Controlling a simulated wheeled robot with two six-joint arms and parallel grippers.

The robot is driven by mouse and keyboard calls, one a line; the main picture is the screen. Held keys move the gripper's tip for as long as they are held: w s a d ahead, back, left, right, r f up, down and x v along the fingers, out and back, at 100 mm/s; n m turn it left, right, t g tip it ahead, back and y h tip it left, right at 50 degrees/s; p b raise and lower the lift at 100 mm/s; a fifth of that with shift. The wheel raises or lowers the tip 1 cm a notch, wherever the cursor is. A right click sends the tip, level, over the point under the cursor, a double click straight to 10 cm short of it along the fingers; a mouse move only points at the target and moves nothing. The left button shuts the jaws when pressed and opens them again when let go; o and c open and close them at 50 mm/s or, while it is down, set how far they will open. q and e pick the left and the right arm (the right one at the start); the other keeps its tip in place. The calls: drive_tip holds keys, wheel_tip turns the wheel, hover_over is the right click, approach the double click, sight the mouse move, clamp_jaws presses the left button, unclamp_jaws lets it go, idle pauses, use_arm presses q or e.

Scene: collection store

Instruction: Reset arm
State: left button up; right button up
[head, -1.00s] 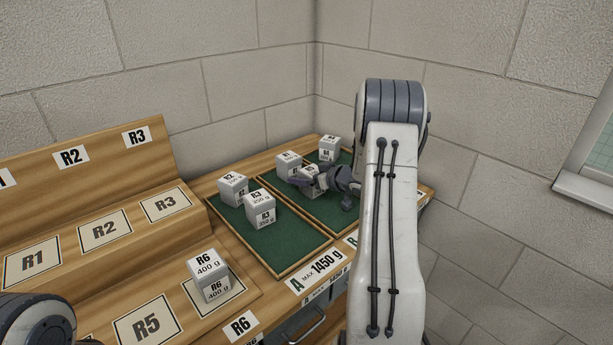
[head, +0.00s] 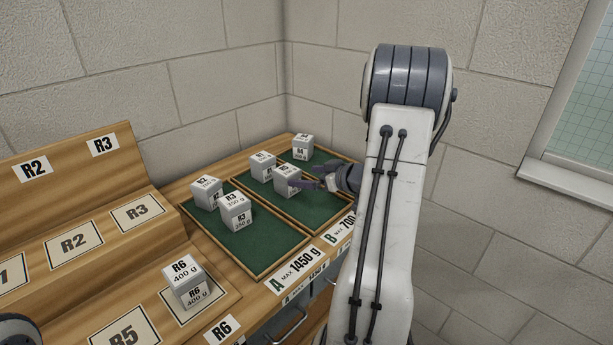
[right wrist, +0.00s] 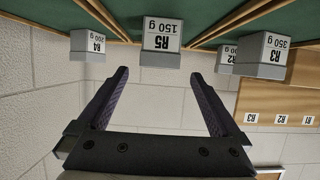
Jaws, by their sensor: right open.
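My right gripper (head: 316,185) is open and empty, just to the right of the R5 block (head: 288,182). In the right wrist view the open fingers (right wrist: 158,76) point towards the R5 block (right wrist: 161,40), which sits beyond the tips with a gap. R5, the R1 block (head: 262,168) and the R4 block (head: 303,148) stand on green tray B (head: 318,213). My left gripper is not in view; only a bit of my left arm shows at the lower left.
The R2 block (head: 206,193) and R3 block (head: 236,213) stand on green tray A (head: 262,262). The R6 block (head: 186,282) sits on its marked place on the wooden stepped rack (head: 125,240). A brick wall (head: 190,70) closes the back and right.

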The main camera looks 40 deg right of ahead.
sight(283, 167)
drive_tip(key=x, duration=1.2)
drive_tip(key=shift+w+a, duration=0.1)
drive_tip(key=shift+w, duration=0.05)
wheel_tip(283, 167, up, 3)
drive_tip(key=shift+f, duration=0.2)
drive_tip(key=shift+r, duration=0.7)
